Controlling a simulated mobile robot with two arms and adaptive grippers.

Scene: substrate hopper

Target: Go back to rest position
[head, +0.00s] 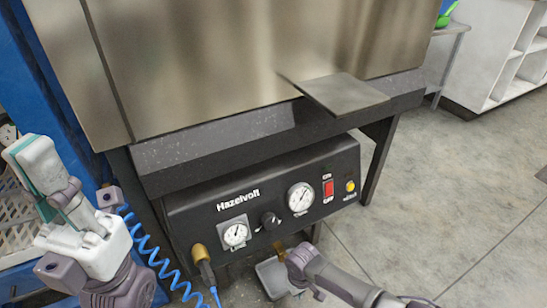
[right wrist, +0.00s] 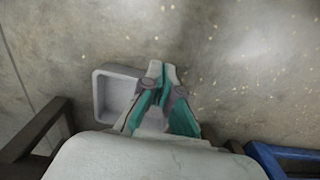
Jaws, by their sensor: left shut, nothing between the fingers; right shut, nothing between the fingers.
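My left gripper (head: 38,160) is at the left of the head view, raised in front of the blue frame. Its white and teal fingers are shut and hold nothing. My right gripper (right wrist: 162,75) shows in the right wrist view, with its teal-lined fingers together at the tips and nothing between them. It points down over the floor, overlapping the right side of a pale grey tray from this camera. I cannot tell its height above the tray. In the head view my right arm reaches in from the lower right, below the control panel, and its fingers cannot be made out.
The metal hopper (head: 220,50) stands ahead, with a flat plate (head: 345,93) jutting from it. Its Hazelvolt panel (head: 265,195) has gauges and a red switch. The grey tray (right wrist: 101,91) sits below. A blue coiled hose (head: 150,258) hangs beside my left arm. Floor at right is clear.

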